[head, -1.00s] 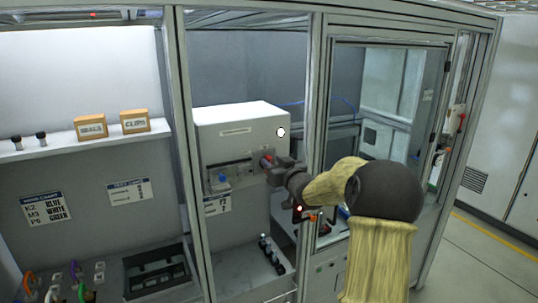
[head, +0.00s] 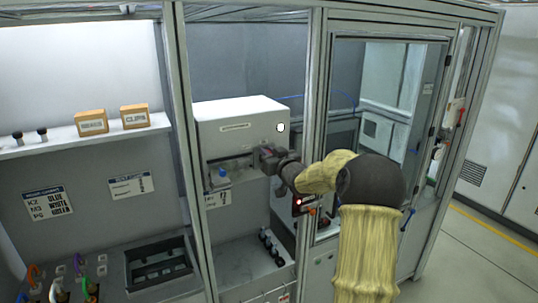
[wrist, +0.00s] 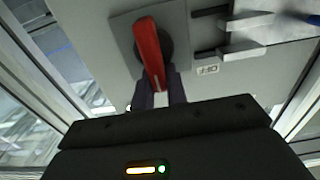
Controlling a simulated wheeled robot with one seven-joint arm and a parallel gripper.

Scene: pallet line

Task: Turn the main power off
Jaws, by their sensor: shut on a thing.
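The main power switch shows in the wrist view as a red handle (wrist: 151,52) on a dark round hub with a grey square plate (wrist: 122,40). The handle stands nearly upright in that picture, tilted slightly. My gripper (wrist: 160,90) is shut on the lower end of the red handle. In the head view my gripper (head: 268,160) is at the front of the white cabinet box (head: 240,122), and it hides the handle there.
A blue knob (head: 222,173) sits on a small block left of my gripper. Frame posts (head: 303,110) stand close on both sides of the bay. A shelf with two cardboard boxes (head: 92,122) is at left. A glass door (head: 400,100) is at right.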

